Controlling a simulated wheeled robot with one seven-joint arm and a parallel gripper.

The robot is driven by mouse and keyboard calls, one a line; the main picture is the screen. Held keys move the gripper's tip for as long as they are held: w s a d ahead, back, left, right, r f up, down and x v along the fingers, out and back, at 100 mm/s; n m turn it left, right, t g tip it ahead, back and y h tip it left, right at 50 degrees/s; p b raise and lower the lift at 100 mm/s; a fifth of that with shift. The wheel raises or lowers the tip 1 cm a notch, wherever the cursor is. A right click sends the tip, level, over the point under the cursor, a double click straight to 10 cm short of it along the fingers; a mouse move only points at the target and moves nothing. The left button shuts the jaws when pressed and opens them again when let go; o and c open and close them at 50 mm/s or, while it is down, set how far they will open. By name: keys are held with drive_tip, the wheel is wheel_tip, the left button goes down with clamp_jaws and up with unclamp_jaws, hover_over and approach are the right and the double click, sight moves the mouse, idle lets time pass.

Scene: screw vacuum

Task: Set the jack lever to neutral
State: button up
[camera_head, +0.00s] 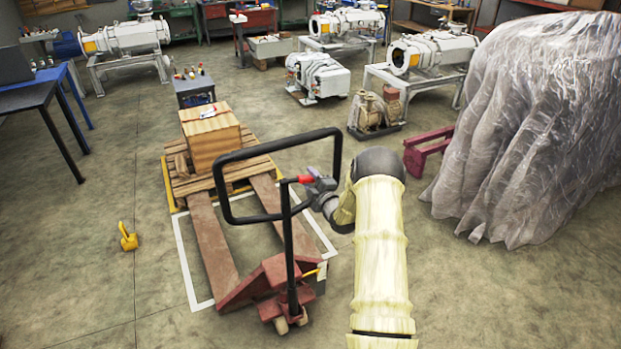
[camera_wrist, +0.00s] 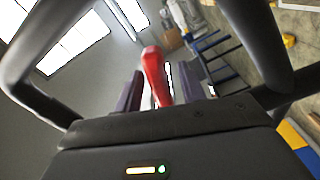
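The jack lever (camera_head: 305,180) is a small red lever beside the black handle loop (camera_head: 222,190) of the red pallet jack (camera_head: 275,282). My gripper (camera_head: 311,184) is at the lever, small and partly hidden in the head view. In the wrist view, the red lever (camera_wrist: 155,76) stands between the two dark fingers of my gripper (camera_wrist: 160,90). The fingers are apart, one on each side of it, with a narrow gap at the right finger. Contact on the left side is unclear. The black handle bars frame the wrist view on both sides.
The jack's forks run under a wooden pallet (camera_head: 238,174) bearing a wooden crate (camera_head: 212,142). A plastic-covered bulk (camera_head: 545,120) stands at right. A small yellow object (camera_head: 128,238) lies on the floor at left. The floor at lower left is clear.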

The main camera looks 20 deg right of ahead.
drive_tip(key=shift+c, duration=0.2)
clamp_jaws()
drive_tip(key=shift+n+b, duration=0.4)
drive_tip(key=shift+b, duration=0.65)
drive_tip(key=r+n+b, duration=0.1)
drive_tip(key=b, duration=0.3)
drive_tip(key=shift+r+n, duration=0.15)
drive_tip(key=shift+n, duration=0.15)
drive_tip(key=shift+r+n+b, duration=0.5)
drive_tip(key=shift+b, duration=0.5)
drive_tip(key=shift+r, duration=0.25)
drive_tip(key=shift+o, duration=0.2)
unclamp_jaws()
